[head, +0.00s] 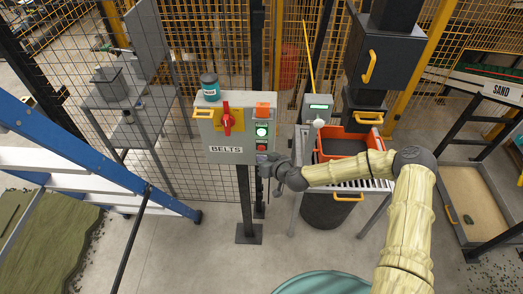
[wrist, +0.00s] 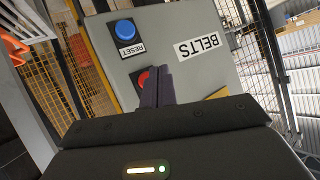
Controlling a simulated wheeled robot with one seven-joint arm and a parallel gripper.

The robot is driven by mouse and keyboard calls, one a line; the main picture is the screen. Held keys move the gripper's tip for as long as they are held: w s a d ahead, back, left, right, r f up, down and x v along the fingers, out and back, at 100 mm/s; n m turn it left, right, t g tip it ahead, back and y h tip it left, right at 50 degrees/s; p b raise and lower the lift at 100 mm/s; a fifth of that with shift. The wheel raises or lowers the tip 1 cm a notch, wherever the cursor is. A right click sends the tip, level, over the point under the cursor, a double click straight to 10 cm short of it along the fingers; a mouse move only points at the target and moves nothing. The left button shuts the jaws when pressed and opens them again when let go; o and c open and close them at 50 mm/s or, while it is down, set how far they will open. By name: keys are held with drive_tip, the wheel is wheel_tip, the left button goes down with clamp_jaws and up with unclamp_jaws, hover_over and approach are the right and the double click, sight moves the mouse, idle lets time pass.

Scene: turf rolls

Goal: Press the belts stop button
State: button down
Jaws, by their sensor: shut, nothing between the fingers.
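The grey control box (head: 228,125) labelled BELTS stands on a dark post in the head view. On its right side, a lit green button (head: 262,130) sits above a small red button (head: 262,147). In the wrist view the box (wrist: 185,25) appears upside down, with the red button (wrist: 143,77) beside a blue button (wrist: 122,28) labelled RESET. My gripper (head: 265,160) is at the box's lower right corner. Its shut, empty fingers (wrist: 155,72) partly cover the red button in the wrist view. I cannot tell whether they touch it.
A red rotary switch (head: 226,119) on a yellow plate is on the box's left half, with a dark jar (head: 210,88) on top. A small grey box with a green display (head: 318,107) and an orange bin (head: 341,144) stand to the right. A blue ladder (head: 80,150) leans left.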

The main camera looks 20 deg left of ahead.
sight(258, 150)
drive_tip(key=shift+w+a, duration=0.2)
drive_tip(key=shift+w, duration=0.55)
drive_tip(key=shift+w+b, duration=0.1)
drive_tip(key=shift+b, duration=0.2)
idle(1.2)
drive_tip(key=shift+w+a, duration=0.1)
drive_tip(key=shift+w, duration=0.2)
drive_tip(key=shift+w+a+b, duration=0.1)
drive_tip(key=shift+w+b, duration=0.3)
drive_tip(key=shift+b, duration=0.1)
idle(0.9)
drive_tip(key=shift+s+d, duration=0.25)
drive_tip(key=shift+s, duration=0.55)
drive_tip(key=shift+s+d, duration=0.2)
drive_tip(key=shift+s, duration=0.6)
drive_tip(key=shift+s+d, duration=0.15)
drive_tip(key=shift+s, duration=0.7)
drive_tip(key=shift+s+d, duration=0.2)
drive_tip(key=shift+s, duration=0.6)
